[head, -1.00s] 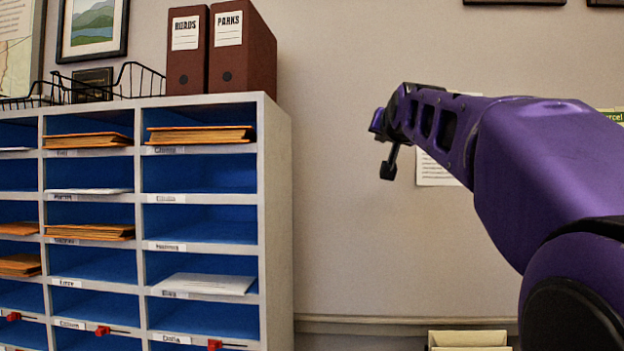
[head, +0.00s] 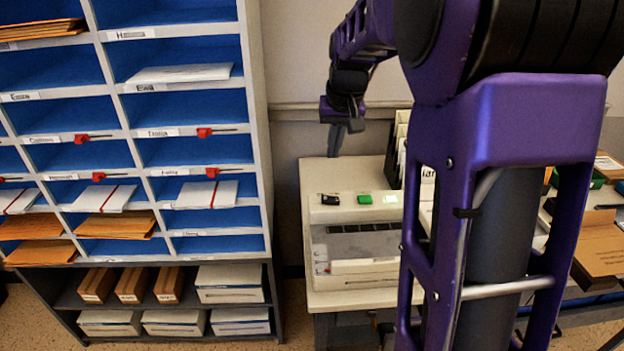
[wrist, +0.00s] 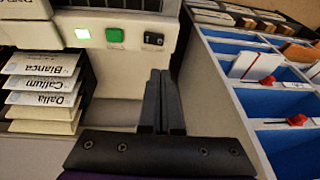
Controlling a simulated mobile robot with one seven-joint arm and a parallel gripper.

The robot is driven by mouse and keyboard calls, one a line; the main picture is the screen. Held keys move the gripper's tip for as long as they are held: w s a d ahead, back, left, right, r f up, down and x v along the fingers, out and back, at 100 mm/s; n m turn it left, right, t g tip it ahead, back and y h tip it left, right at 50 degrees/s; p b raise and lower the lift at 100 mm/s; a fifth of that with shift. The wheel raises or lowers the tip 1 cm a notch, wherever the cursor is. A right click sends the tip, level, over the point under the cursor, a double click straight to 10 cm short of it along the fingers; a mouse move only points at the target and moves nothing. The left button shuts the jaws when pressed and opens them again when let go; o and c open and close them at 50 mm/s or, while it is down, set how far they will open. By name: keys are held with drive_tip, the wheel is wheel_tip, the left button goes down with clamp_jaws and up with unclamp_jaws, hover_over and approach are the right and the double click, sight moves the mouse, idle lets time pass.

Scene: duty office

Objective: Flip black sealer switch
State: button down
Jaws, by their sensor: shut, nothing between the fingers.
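The sealer (head: 352,243) is a pale boxy machine on a stand, right of the pigeonhole rack in the head view. Its black switch (head: 330,199) is at the left end of a row on its top front. In the wrist view the black switch (wrist: 153,38) is a small rocker with white marks, just beyond my fingertips. My gripper (wrist: 160,74) is shut and empty, its two fingers together and pointing toward the switch, with a gap between. In the head view my gripper (head: 338,140) hangs above the back of the machine, fingers pointing down.
The pigeonhole rack (head: 262,150) stands close on the left. My arm hides the machine's right side.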

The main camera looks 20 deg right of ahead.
sight(323, 198)
drive_tip(key=x, duration=0.4)
drive_tip(key=b+x, duration=0.1)
drive_tip(key=x, duration=0.3)
drive_tip(key=b+x, duration=0.1)
drive_tip(key=x, duration=0.3)
drive_tip(key=shift+s+a+f, duration=0.2)
drive_tip(key=shift+s+f, duration=0.05)
drive_tip(key=shift+f, duration=0.25)
drive_tip(key=shift+a+f, duration=0.1)
drive_tip(key=shift+f, duration=0.35)
